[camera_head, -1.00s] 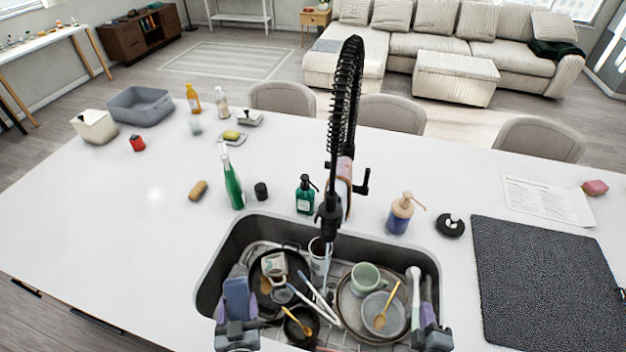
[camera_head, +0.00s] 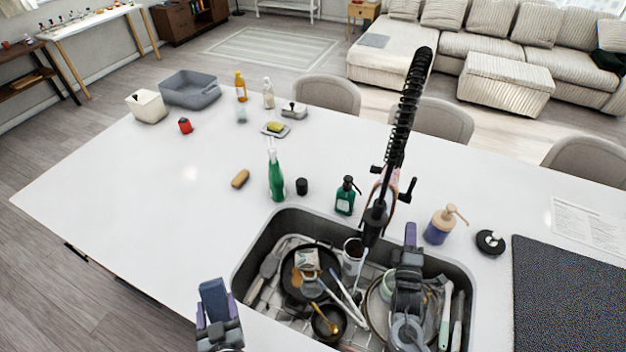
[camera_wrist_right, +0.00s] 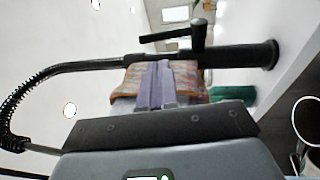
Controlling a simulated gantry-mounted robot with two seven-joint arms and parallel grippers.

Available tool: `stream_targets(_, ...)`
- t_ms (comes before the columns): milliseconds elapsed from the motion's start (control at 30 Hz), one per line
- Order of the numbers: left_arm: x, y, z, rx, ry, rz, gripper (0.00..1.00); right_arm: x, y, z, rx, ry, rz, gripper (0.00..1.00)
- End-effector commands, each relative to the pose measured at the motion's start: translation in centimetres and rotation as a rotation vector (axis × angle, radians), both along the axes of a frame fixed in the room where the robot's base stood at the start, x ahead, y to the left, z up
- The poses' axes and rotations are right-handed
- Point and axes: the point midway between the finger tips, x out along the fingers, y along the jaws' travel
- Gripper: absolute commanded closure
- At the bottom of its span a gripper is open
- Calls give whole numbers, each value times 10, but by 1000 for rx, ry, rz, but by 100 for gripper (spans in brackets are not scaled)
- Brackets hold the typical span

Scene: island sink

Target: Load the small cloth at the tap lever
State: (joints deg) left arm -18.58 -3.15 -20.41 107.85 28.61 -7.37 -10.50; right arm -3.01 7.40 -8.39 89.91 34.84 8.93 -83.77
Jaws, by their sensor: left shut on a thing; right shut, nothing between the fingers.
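A small patterned pinkish cloth (camera_head: 389,180) hangs at the black tap, by its lever (camera_head: 408,190). In the right wrist view the cloth (camera_wrist_right: 125,85) drapes over the dark tap body (camera_wrist_right: 235,57), below the lever (camera_wrist_right: 198,36). My right gripper (camera_head: 410,235) is shut and empty, above the sink and right of the tap spout. In the wrist view its purple fingers (camera_wrist_right: 157,82) overlap the cloth in the picture; contact cannot be told. My left gripper (camera_head: 214,300) is shut on a flat blue-grey thing (camera_head: 212,290) at the counter's front edge, left of the sink.
The sink (camera_head: 262,240) holds a pan (camera_head: 288,275), several dishes and utensils. A green soap pump (camera_head: 345,197), a green bottle (camera_head: 276,178) and a tan-blue dispenser (camera_head: 437,228) stand behind it. A dark mat (camera_head: 565,295) lies right.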

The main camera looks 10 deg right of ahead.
Motion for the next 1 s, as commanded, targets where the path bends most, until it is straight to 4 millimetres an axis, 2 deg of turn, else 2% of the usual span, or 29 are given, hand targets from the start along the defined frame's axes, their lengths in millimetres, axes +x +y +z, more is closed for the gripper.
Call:
stream_targets(200, 0, 0, 6, 0, 0, 0, 61, 38, -17, 9, 0, -2, 0, 100)
stream_targets(500, 0, 0, 11, 0, 0, 0, 61, 81, -38, 16, 0, 0, -1, 100)
stream_targets(700, 0, 0, 13, 0, 0, 0, 61, 96, -45, 18, 0, 0, 0, 100)
stream_targets(1000, 0, 0, 13, 0, 0, 0, 61, 101, -47, 18, 1, 0, 1, 100)
